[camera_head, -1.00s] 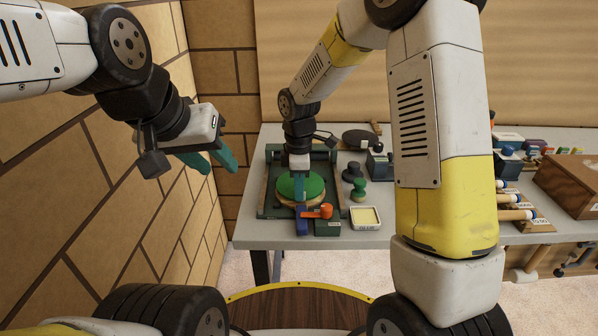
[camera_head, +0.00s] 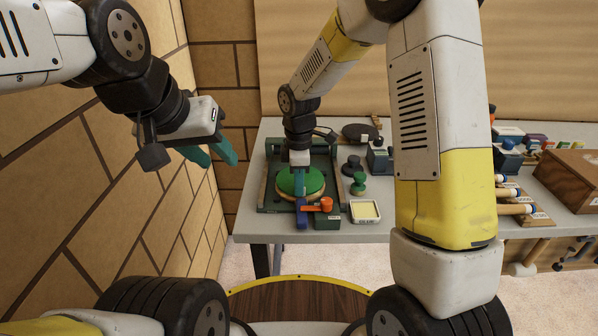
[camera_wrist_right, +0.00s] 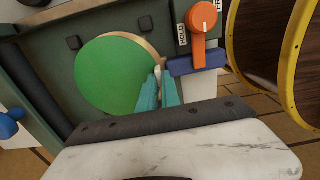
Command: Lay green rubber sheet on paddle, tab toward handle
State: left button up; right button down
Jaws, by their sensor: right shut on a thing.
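The green rubber sheet (camera_head: 300,181) is a round disc lying over the pale wooden paddle (camera_head: 290,198), inside a dark green frame (camera_head: 271,208). In the right wrist view the sheet (camera_wrist_right: 112,72) leaves a strip of the paddle's wood (camera_wrist_right: 148,47) bare along one edge. My right gripper (camera_head: 300,194) is shut at the sheet's near edge, on what looks like its small pale tab (camera_wrist_right: 163,75), mostly hidden between the teal fingers. My left gripper (camera_head: 212,153) is open and empty, off to the left.
An orange knob (camera_head: 326,204) marked HOLD sits at the frame's near edge. A wooden box (camera_head: 560,178) stands far right.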

jog(key=shift+f, duration=0.25)
dwell(0.4)
jog(key=c, duration=1.5)
grip_release()
jog(key=shift+r, duration=0.1)
notch_tip(320, 180, up, 8)
jog(key=shift+f, duration=0.2)
